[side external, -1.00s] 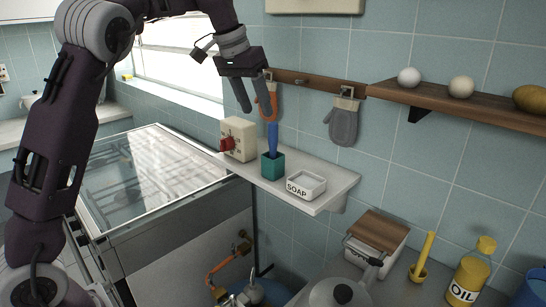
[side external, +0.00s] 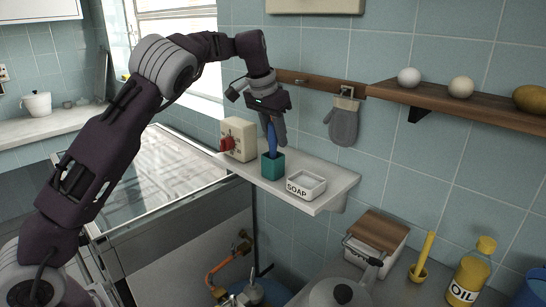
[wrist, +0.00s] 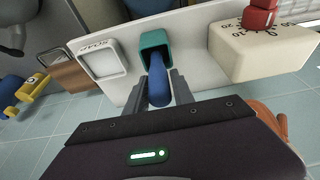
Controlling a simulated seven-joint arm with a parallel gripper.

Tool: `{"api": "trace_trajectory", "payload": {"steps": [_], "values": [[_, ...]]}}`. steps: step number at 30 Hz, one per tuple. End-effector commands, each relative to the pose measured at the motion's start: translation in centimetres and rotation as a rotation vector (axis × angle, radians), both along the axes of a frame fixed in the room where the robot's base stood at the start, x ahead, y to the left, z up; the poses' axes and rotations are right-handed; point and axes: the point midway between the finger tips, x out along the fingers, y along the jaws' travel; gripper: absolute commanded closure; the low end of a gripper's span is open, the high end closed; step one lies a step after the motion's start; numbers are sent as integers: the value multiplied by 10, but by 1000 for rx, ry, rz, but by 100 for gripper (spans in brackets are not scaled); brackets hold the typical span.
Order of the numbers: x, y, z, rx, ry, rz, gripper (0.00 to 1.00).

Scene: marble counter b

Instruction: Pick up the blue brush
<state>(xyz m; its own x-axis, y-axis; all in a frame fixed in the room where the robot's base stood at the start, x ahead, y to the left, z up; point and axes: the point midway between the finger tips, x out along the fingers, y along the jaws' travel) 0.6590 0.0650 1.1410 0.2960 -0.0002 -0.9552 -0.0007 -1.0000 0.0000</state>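The blue brush (side external: 271,141) stands in a teal square holder (side external: 273,167) on the white wall shelf, its handle leaning slightly. It also shows in the wrist view (wrist: 158,84), with its lower end hidden inside the holder. My gripper (side external: 272,126) has come down over the upper handle from above. In the wrist view my two fingers (wrist: 160,92) lie close against the handle, one on each side, and look shut on it. The holder still sits on the shelf.
A cream box with a red knob (side external: 239,139) stands left of the holder, and a white soap dish (side external: 306,184) stands right of it. A hook rail (side external: 306,83) with a grey mitt (side external: 344,121) is on the wall just behind. A wooden shelf (side external: 470,107) with eggs is at right.

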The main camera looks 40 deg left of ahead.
Motion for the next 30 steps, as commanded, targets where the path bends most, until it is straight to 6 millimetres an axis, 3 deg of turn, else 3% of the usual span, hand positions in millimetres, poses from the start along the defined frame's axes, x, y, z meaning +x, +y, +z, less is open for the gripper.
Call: {"api": "trace_trajectory", "payload": {"steps": [1,4,15,30], "values": [[0,0,0,0,0,0,83],[0,0,0,0,0,0,100],[-1,0,4,-1,-2,1,100],[-4,1,72,2,-2,1,100]]}}
